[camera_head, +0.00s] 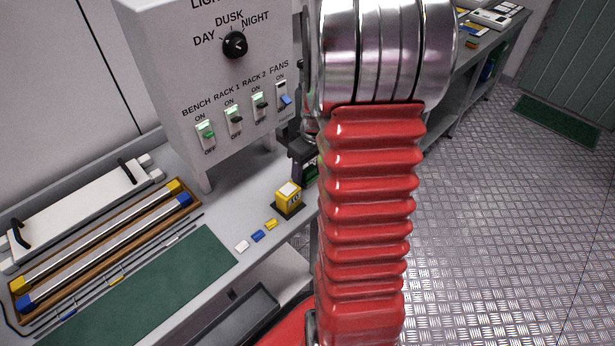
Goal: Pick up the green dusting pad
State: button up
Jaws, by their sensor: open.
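No thing that I can surely tell as the green dusting pad shows. A dark upright object (303,160) with a small green part stands on the bench at the control box's right foot, partly covered by my arm; I cannot tell what it is. A large flat dark green mat (150,295) lies on the bench at lower left. My red ribbed arm with its metal joint fills the middle of the view and hides what is behind it.
A grey switch box (225,100) stands on legs on the bench (225,210). A yellow block (288,196) on a dark base and small white, blue and yellow pieces lie near the front edge. A wooden tray (75,272) holds bars. The metal floor (500,230) at right is clear.

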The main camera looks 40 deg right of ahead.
aim_at(309, 169)
jog(key=shift+c, duration=0.5)
jog(key=c, duration=1.1)
jog(key=shift+r, duration=0.1)
notch_tip(309, 169, up, 10)
jog(key=shift+f, duration=0.1)
dwell(0.3)
jog(key=o, duration=0.5)
jog(key=c, duration=0.3)
